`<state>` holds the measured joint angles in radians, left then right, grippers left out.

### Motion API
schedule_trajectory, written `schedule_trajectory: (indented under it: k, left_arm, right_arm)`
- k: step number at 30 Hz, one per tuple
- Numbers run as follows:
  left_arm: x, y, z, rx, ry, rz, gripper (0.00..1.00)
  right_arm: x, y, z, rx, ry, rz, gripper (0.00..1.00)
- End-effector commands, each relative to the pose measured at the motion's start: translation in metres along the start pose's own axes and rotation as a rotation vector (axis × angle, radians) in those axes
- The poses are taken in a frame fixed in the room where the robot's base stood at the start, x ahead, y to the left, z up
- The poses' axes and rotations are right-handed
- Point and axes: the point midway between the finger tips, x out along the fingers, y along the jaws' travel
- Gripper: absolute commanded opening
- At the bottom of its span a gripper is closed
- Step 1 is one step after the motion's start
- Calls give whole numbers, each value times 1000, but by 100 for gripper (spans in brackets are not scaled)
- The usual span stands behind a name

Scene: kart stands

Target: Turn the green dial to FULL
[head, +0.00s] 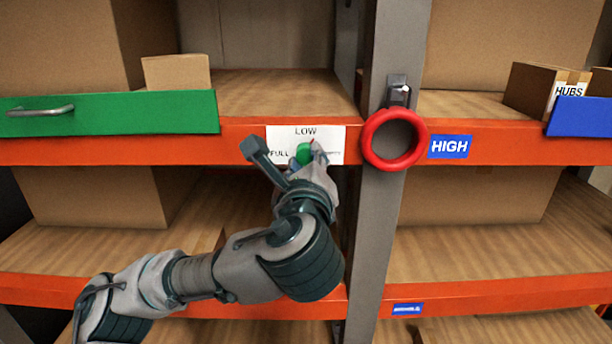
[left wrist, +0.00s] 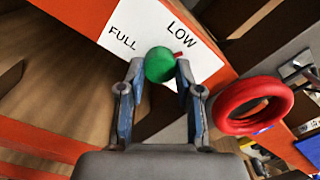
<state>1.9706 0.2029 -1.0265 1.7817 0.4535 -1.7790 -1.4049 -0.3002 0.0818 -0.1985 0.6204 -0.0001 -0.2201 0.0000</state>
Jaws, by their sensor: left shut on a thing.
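The green dial (head: 304,153) sits on a white label plate (head: 330,134) on the orange shelf beam. The plate reads LOW above the dial and FULL to its left. In the left wrist view the green dial (left wrist: 160,65) is between the fingertips of my left gripper (left wrist: 158,72), which is shut on it. A small red mark on the dial (left wrist: 179,55) points toward LOW in that view. In the head view my left gripper (head: 305,165) partly covers the dial. My right gripper is not in view.
A red ring (head: 394,139) hangs on the grey upright just right of the dial. A blue HIGH sign (head: 450,146) is beyond it. A green drawer front with a handle (head: 150,113) is at left. Cardboard boxes (head: 176,72) stand on the shelves.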

Motion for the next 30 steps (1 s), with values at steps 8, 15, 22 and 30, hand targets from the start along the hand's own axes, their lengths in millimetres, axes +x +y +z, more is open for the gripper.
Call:
schedule_trajectory:
  k: [8,15,22,30]
  left_arm:
    - [2,3,-7,-261,1,6,0]
    - [2,3,-7,-489,-3,7,0]
    - [2,2,-7,-706,-8,7,0]
    - [2,1,-7,-963,-14,8,0]
  right_arm:
    - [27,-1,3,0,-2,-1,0]
    - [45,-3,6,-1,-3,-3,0]
    - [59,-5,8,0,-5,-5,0]
    - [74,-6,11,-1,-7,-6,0]
